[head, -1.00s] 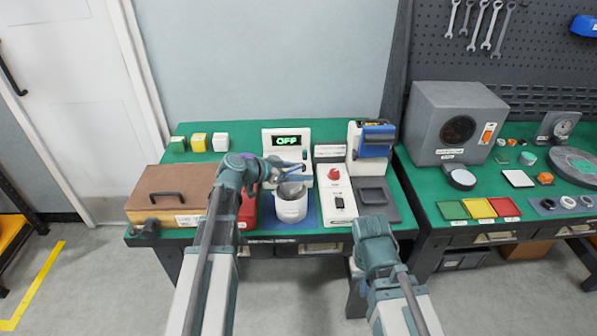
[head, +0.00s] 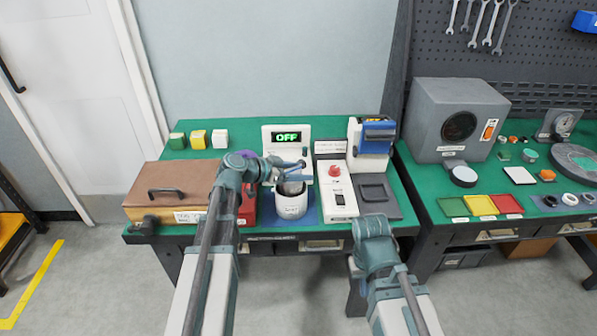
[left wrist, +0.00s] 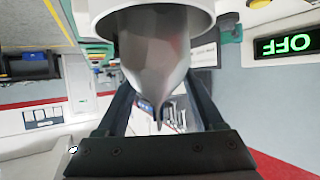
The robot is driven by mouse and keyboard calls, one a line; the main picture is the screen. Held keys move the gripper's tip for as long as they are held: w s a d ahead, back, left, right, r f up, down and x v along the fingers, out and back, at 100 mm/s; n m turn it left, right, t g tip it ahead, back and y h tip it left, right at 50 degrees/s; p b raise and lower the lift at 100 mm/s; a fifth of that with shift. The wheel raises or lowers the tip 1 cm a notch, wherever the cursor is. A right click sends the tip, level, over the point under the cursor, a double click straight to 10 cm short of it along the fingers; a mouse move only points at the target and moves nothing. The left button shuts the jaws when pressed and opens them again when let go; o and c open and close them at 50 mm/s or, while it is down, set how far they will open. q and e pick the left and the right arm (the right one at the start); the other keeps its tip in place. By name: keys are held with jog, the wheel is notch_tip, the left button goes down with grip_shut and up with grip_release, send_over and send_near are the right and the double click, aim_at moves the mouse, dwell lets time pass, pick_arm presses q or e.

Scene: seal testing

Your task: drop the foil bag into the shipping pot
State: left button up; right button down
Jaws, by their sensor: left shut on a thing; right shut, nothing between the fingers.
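The foil bag (left wrist: 155,50) is a grey, shiny pouch, gathered to a narrow neck, in the left wrist view. My left gripper (left wrist: 160,105) is shut on its neck. The wide end of the bag reaches into the mouth of the white shipping pot (left wrist: 205,15). In the head view the pot (head: 291,207) stands upright on a blue mat, with the bag (head: 291,187) at its mouth below my left gripper (head: 298,168). Whether the bag touches the pot's bottom is hidden. My right gripper (head: 372,224) is shut and empty at the front edge; its fingertips are hard to see.
A white device with a green OFF display (head: 287,137) stands behind the pot. A white switch box (head: 337,190) is right of it. A red object (head: 247,207) and a brown-lidded case (head: 172,182) are left. A dark flat plate (head: 377,195) lies right.

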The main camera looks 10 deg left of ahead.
pick_arm(q)
jog(key=o, duration=1.3)
jog(key=shift+o, duration=0.2)
notch_tip(320, 180, up, 8)
jog(key=p, duration=0.8)
